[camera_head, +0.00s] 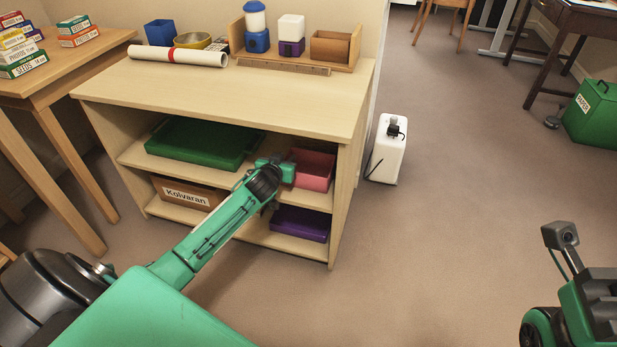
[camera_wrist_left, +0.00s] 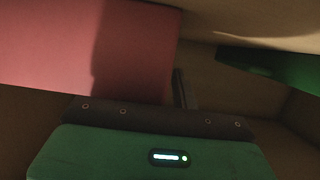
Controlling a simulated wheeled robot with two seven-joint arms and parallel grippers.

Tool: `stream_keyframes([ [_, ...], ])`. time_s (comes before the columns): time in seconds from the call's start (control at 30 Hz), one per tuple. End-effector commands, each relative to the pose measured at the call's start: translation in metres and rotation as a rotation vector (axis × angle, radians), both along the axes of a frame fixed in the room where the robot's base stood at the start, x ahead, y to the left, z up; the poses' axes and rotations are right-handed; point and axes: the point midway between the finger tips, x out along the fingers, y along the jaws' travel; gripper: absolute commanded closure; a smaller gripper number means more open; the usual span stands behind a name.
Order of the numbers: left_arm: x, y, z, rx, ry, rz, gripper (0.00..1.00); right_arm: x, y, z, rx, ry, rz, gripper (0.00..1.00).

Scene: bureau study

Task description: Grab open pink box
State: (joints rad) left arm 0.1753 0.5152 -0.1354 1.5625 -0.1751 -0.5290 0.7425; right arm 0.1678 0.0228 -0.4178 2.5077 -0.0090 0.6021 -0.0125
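The pink box (camera_head: 314,168) is an open-topped bin on the middle shelf of the wooden shelf unit, at its right end. My left gripper (camera_head: 287,171) reaches into the shelf and is at the left side of the box. In the left wrist view, the box's pink wall (camera_wrist_left: 85,50) fills the upper left, with a shadow on it. One dark finger (camera_wrist_left: 182,90) shows beside the wall's right edge; the other finger is hidden. I cannot tell whether the gripper touches the box. Part of my right arm shows at the lower right of the head view; its fingers cannot be made out.
A green tray (camera_head: 200,143) lies left on the same shelf. A purple bin (camera_head: 300,224) and a box labelled Kolvaran (camera_head: 186,193) are on the shelf below. The wooden shelf unit (camera_head: 225,92) carries items on top. Floor in front is clear.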

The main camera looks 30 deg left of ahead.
Motion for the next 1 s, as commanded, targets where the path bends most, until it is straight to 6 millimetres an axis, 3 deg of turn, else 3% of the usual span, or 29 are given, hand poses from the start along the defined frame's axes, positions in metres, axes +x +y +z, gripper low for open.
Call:
stream_keyframes([
  [0.33, 0.0066, 0.0014, -0.0020, -0.001, 0.001, -0.001, 0.72, -0.0012, 0.0026, 0.0017, -0.002, -0.008, 0.008, 1.00],
  [0.37, 0.0066, 0.0014, -0.0020, -0.001, 0.001, -0.001, 0.74, -0.0012, 0.0026, 0.0017, -0.002, -0.008, 0.008, 1.00],
  [0.5, 0.0065, 0.0013, -0.0020, 0.000, 0.001, 0.000, 1.00, -0.0012, 0.0026, 0.0016, -0.002, -0.008, 0.008, 1.00],
  [1.0, 0.0063, 0.0020, 0.0008, 0.000, 0.000, -0.001, 1.00, -0.0018, 0.0020, 0.0046, -0.001, -0.010, 0.007, 1.00],
])
